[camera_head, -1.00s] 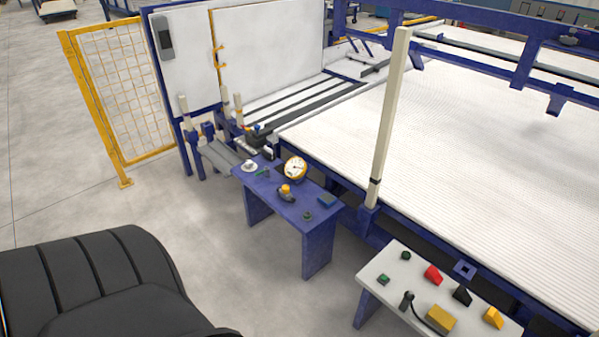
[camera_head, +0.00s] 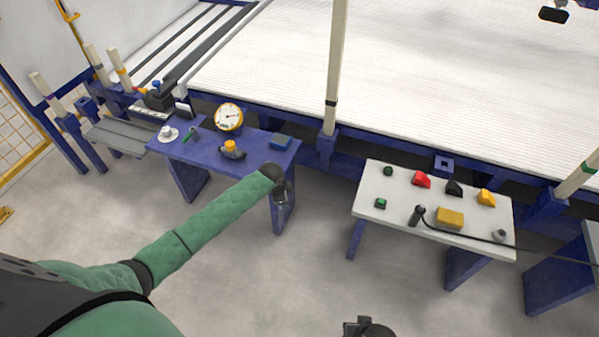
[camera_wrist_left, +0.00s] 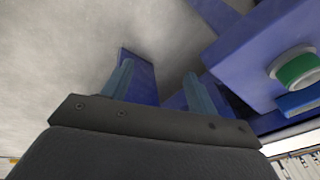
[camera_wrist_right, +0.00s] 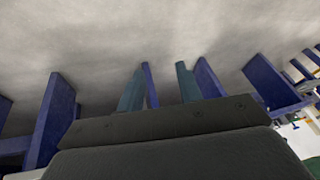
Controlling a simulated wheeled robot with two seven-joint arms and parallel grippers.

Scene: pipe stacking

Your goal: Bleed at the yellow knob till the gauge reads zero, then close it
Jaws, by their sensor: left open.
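The yellow knob (camera_head: 230,146) sits on a small dark valve body on the blue table (camera_head: 190,158). The round gauge (camera_head: 229,117), with a yellow rim and white face, stands behind it; its needle reading is too small to tell. My left gripper (camera_head: 281,198) hangs at the table's front right edge, right of the knob and apart from it. In the left wrist view its two fingers (camera_wrist_left: 160,78) are spread with nothing between them. My right gripper (camera_head: 366,328) shows only partly at the bottom edge; the right wrist view shows its fingers (camera_wrist_right: 158,80) apart and empty.
A white round part (camera_head: 168,134) and a blue block (camera_head: 281,142) are on the blue table. A green-topped button (camera_wrist_left: 297,68) is near my left gripper. A white table (camera_head: 390,213) at right holds coloured blocks and a yellow box (camera_head: 450,218). A pale post (camera_head: 334,70) stands behind.

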